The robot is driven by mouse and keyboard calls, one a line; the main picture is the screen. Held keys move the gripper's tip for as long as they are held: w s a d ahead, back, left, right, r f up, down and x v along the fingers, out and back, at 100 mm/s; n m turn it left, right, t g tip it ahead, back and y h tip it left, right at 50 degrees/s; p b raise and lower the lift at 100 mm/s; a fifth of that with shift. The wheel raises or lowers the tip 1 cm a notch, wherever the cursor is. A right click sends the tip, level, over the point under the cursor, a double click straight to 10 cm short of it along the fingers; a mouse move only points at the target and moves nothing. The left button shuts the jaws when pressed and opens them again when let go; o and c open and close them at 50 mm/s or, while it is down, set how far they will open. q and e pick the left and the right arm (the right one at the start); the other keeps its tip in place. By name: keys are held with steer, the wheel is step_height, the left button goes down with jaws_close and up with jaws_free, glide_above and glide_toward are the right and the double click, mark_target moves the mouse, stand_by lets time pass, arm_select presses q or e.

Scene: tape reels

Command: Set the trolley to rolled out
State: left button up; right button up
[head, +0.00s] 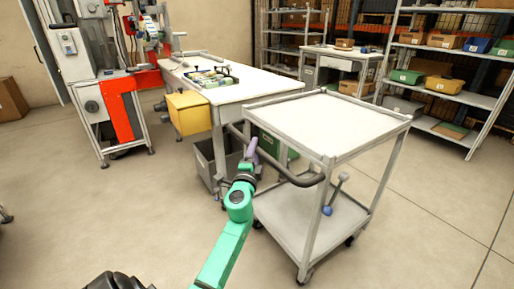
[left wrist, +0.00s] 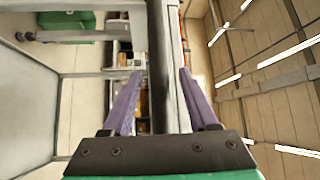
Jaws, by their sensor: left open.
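The trolley (head: 335,122) is a grey two-shelf cart on casters, standing right of and close to the workbench. Its dark tubular handle (head: 308,181) sticks out on the side nearest me. My left gripper (head: 252,147) is at the left part of this handle, its purple fingers pointing away from me. In the left wrist view the fingers (left wrist: 160,85) are apart, with the dark handle bar (left wrist: 158,60) running between them and space on both sides. I cannot tell whether either finger touches it. My right gripper is not in view.
A machine with a red panel (head: 120,107) is at left; shelving (head: 455,85) is at back right. The front floor (head: 120,215) is mostly clear.

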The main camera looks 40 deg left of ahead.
arm_select(q)
steer(key=shift+x, duration=0.9)
steer(key=shift+f, duration=0.1)
jaws_close()
stand_by(0.6)
